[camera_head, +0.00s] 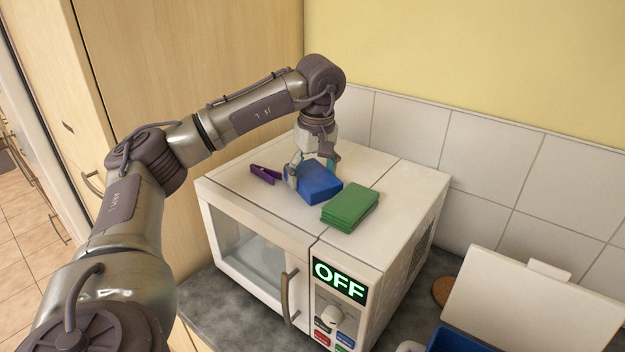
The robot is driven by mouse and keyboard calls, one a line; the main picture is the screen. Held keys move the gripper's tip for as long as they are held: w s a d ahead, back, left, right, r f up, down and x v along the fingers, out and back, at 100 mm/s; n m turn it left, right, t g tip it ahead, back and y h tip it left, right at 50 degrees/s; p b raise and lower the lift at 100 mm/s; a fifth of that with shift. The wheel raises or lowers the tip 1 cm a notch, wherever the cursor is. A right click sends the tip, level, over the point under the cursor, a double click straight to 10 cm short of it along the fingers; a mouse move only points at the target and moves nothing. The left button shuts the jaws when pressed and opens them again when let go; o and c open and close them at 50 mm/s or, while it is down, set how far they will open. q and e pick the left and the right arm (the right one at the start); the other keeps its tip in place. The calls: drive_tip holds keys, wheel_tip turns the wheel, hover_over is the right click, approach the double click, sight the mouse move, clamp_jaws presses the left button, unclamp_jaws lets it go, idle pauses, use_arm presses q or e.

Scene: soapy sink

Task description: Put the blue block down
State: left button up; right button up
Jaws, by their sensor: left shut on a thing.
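The blue block (321,183) is at the top of the white microwave (240,188), near the middle of its upper face. My left gripper (312,172) reaches down from above and is shut on the blue block, with a finger on either side of it. The block looks flat and very close to the microwave top; I cannot tell whether it touches it. My right gripper is not in view.
A tiled wall (480,170) stands behind. A white lid-like panel (530,305) and a blue container (455,341) are at lower right.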

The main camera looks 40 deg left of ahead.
sight(315, 173)
use_arm(q)
drive_tip(key=shift+r, duration=0.15)
drive_tip(key=shift+w+r+b, duration=0.1)
drive_tip(key=shift+r+b, duration=0.15)
drive_tip(key=shift+b, duration=0.05)
drive_tip(key=r, duration=0.4)
drive_tip(key=shift+d, duration=0.35)
drive_tip(key=w+d+r, duration=0.2)
drive_tip(key=d+r, duration=0.4)
drive_tip(key=d, duration=0.4)
drive_tip(key=shift+d+r, duration=0.15)
drive_tip(key=shift+d, duration=0.25)
